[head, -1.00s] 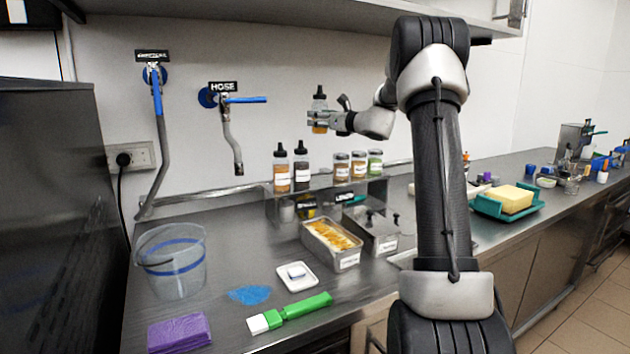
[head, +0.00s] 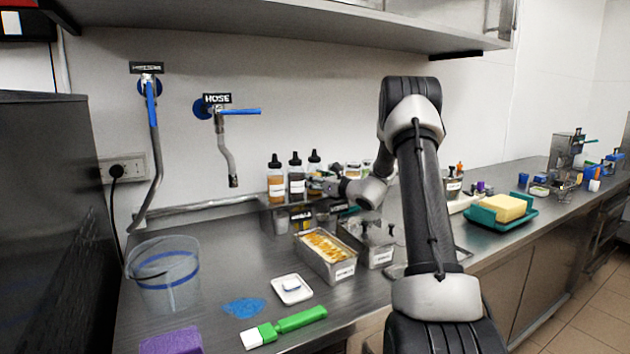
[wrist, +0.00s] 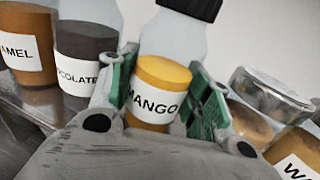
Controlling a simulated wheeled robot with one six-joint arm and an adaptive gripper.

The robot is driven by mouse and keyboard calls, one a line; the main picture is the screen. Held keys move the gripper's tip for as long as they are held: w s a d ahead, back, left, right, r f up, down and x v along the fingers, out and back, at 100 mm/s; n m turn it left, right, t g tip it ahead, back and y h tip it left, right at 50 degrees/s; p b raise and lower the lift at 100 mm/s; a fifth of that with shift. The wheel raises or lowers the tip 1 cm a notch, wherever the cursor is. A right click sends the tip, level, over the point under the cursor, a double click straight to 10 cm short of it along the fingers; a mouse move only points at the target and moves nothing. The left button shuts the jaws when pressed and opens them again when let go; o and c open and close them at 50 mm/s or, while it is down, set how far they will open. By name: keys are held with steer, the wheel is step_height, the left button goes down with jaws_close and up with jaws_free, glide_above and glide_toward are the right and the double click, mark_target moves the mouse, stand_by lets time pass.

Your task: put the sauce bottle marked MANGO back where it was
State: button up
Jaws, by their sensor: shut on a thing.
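The MANGO sauce bottle (head: 314,170) is clear with a dark cap and orange sauce. In the wrist view its MANGO label (wrist: 155,104) faces me, between the green-lined fingers of my gripper (wrist: 158,98). In the head view my gripper (head: 320,187) is shut on the bottle, low at the small raised steel shelf (head: 268,205). The bottle is roughly upright, in line with the caramel bottle (head: 276,186) and the chocolate bottle (head: 296,183) on its left. My gripper hides its base, so I cannot tell whether it touches the shelf.
Lidded jars (wrist: 268,95) stand close to the right of my gripper. A pan of orange-topped food (head: 322,262) and a lidded steel container (head: 378,252) are below the shelf. A clear bucket (head: 165,285) stands at left. A wall shelf (head: 250,22) overhangs above.

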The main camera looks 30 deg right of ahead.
steer(key=o, duration=0.8)
steer(key=shift+c, duration=0.2)
